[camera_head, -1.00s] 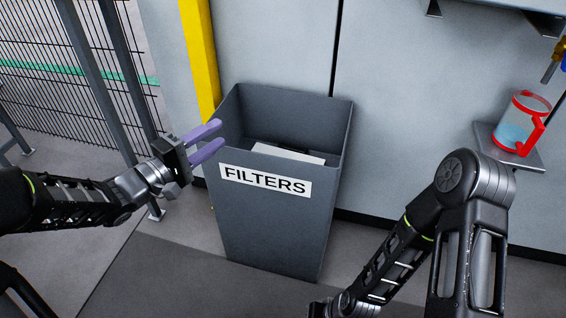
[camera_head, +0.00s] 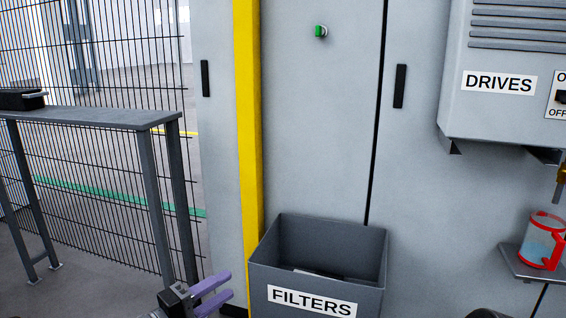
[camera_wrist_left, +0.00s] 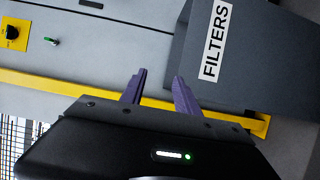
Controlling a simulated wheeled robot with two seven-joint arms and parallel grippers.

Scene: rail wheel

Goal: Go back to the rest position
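My left gripper (camera_head: 215,293) is at the bottom of the head view, just left of the grey bin labelled FILTERS (camera_head: 372,268). Its two purple fingers are apart with nothing between them. In the left wrist view the open fingers (camera_wrist_left: 158,92) point toward the cabinet wall, and the bin (camera_wrist_left: 262,50) is at the upper right, apart from them. Inside the bin lies a pale flat thing, mostly hidden by the front wall. My right gripper is out of view; only a dark bit of my arm shows at the bottom edge.
A grey table (camera_head: 100,117) and mesh fence are at the left. A red-rimmed jug (camera_head: 541,240) stands on a small shelf (camera_head: 514,264) at the right, below the DRIVES box (camera_head: 500,110). A green knob (camera_head: 320,31) is on the cabinet.

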